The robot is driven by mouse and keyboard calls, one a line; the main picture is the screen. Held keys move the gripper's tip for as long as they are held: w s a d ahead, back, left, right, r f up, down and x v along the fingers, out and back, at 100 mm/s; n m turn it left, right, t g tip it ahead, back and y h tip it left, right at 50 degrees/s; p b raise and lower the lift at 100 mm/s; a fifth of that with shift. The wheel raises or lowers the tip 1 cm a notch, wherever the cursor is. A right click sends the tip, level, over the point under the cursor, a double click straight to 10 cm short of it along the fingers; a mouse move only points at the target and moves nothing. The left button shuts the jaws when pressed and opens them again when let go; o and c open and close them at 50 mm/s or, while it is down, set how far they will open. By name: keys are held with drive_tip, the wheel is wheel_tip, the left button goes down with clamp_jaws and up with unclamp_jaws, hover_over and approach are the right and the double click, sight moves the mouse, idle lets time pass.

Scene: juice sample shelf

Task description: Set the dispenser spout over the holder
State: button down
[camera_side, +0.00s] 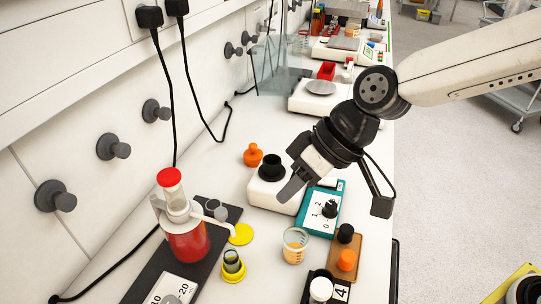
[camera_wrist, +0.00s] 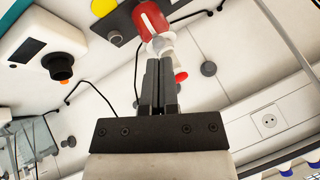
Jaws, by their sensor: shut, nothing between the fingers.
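The dispenser (camera_side: 187,238) is a bottle of red liquid with a red cap, upright on a black base at the lower left. Its white spout (camera_side: 212,221) points right, its tip near a flat yellow disc (camera_side: 242,235). A yellow ring-shaped piece with a dark centre (camera_side: 233,268), possibly the holder, stands in front of the disc, apart from the spout tip. My gripper (camera_side: 290,190) is shut and empty, above the bench to the right of the dispenser. In the wrist view the shut fingers (camera_wrist: 159,62) point toward the dispenser (camera_wrist: 151,20), whose white parts show beyond the tips.
An orange-liquid beaker (camera_side: 295,245), a teal-edged scale (camera_side: 322,209) and an orange tray with caps (camera_side: 345,258) crowd the right side. A white device with a black top (camera_side: 271,168) stands close behind my gripper. Wall knobs and cables line the left.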

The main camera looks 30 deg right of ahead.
drive_tip(key=w+d+r+n+g+h, duration=0.1)
drive_tip(key=w+d+n+g+h, duration=0.1)
drive_tip(key=w+n, duration=0.4)
drive_tip(key=n, duration=0.5)
drive_tip(key=shift+w+r, duration=0.2)
drive_tip(key=shift+w, duration=0.15)
approach(211, 219)
drive_tip(key=shift+s+d+f, duration=0.15)
drive_tip(key=shift+s+f, duration=0.1)
drive_tip(key=shift+f, duration=0.55)
drive_tip(key=shift+s+d+f, duration=0.15)
drive_tip(key=shift+s+f, duration=0.15)
drive_tip(key=shift+f, duration=0.5)
drive_tip(key=shift+s+d+f, duration=0.15)
drive_tip(key=shift+s+f, duration=0.1)
drive_tip(key=shift+f, duration=0.55)
